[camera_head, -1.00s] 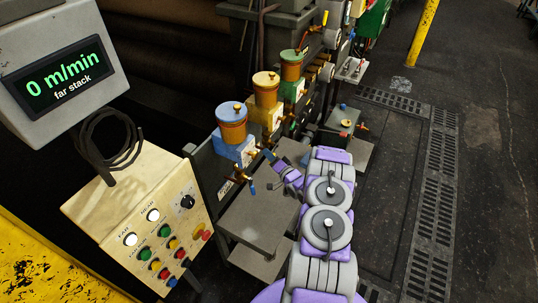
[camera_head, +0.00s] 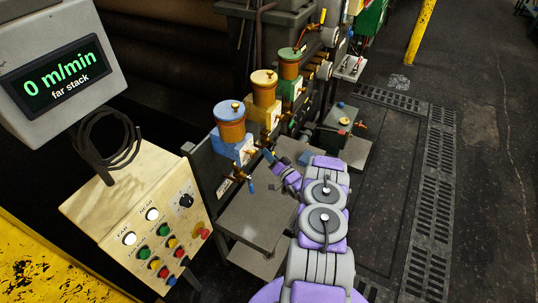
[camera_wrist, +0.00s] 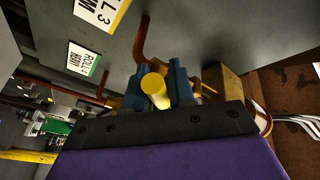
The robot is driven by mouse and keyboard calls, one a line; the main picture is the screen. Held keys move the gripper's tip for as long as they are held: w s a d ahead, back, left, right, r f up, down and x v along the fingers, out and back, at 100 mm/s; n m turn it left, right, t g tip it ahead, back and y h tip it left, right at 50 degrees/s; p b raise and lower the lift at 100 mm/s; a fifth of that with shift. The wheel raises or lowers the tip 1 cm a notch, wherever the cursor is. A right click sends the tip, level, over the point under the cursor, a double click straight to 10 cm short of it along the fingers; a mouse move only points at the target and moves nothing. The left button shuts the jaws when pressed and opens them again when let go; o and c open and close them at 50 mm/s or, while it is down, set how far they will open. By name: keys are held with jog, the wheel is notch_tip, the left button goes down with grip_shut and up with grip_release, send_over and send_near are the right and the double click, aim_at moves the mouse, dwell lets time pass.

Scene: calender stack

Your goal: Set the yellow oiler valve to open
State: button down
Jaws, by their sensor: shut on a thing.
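The yellow oiler (camera_head: 264,96), with an amber cup and a yellow lid, stands between the blue oiler (camera_head: 231,125) and the green oiler (camera_head: 289,68) in the head view. My gripper (camera_head: 267,156) reaches in just below the yellow oiler. In the wrist view my gripper (camera_wrist: 155,88) has its blue jaws on both sides of a yellow, round-ended valve handle (camera_wrist: 154,83), shut on it. The handle's end faces the camera. The valve body is mostly hidden behind the jaws, so I cannot tell the valve's setting.
A grey shelf (camera_head: 250,222) lies under the oilers. The control box (camera_head: 140,230) with buttons stands at the left, below the speed display (camera_head: 57,78) reading 0 m/min. Brass fittings and pipes crowd the oilers. The floor at right is clear.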

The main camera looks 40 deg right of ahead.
jog(key=c, duration=1.2)
grip_release()
jog(key=shift+s+f, duration=0.15)
jog(key=shift+f, duration=0.35)
jog(key=shift+c, duration=0.2)
jog(key=shift+o, duration=0.7)
jog(key=shift+r, duration=0.1)
jog(key=shift+d+r, duration=0.1)
jog(key=s+f+p, duration=0.1)
jog(key=s, duration=0.4)
jog(key=s+f, duration=0.1)
jog(key=s, duration=0.5)
jog(key=s+p, duration=0.1)
jog(key=s, duration=0.5)
jog(key=shift+f+p, duration=0.3)
jog(key=shift+f, duration=0.1)
